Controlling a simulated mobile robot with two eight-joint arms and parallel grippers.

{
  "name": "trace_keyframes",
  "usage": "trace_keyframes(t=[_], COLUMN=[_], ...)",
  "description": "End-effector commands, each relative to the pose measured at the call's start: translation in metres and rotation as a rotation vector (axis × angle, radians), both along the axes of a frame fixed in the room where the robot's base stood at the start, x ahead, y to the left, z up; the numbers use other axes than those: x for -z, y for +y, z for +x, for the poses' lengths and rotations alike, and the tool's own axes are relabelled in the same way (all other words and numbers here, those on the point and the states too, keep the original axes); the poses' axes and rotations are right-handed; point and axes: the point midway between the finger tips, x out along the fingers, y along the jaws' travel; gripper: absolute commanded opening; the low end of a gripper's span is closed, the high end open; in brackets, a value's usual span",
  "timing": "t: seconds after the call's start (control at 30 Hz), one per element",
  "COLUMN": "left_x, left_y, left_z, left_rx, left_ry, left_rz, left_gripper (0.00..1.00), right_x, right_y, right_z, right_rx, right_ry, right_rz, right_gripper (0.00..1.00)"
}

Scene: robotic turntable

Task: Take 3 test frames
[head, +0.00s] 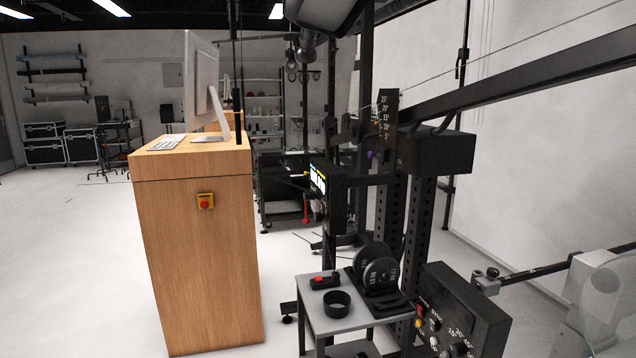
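A wooden stand (200,250) at left bears a monitor (205,85) seen nearly edge-on and a white keyboard (167,143). At right of centre is a black rig with a small lit screen (318,180). A small grey side table (345,322) holds a black handset with a red button (325,281). A black control box with several knobs (460,320) stands at the lower right, its lower part cut off by the frame. Neither of my grippers is in view.
The side table also holds a black ring (337,303) and black discs (379,270). A long black boom (530,78) crosses the upper right. A pale rounded part and dark rod fill the right edge. White floor (70,260) is clear at left.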

Motion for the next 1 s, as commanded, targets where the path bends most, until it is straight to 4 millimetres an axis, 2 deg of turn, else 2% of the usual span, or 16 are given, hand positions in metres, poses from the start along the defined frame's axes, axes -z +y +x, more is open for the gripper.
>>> trace_keyframes(t=[0.03, 0.3, 1.0], left_x=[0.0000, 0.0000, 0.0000], left_y=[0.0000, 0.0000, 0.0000], left_z=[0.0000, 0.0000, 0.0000], left_rx=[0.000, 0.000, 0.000], left_ry=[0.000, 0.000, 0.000], left_rz=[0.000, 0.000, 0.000], left_gripper=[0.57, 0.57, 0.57], right_x=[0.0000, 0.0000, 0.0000], right_y=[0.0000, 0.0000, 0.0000], right_z=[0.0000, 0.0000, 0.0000], right_rx=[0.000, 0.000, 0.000], right_ry=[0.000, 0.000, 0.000], right_rz=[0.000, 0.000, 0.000], right_gripper=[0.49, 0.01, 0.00])
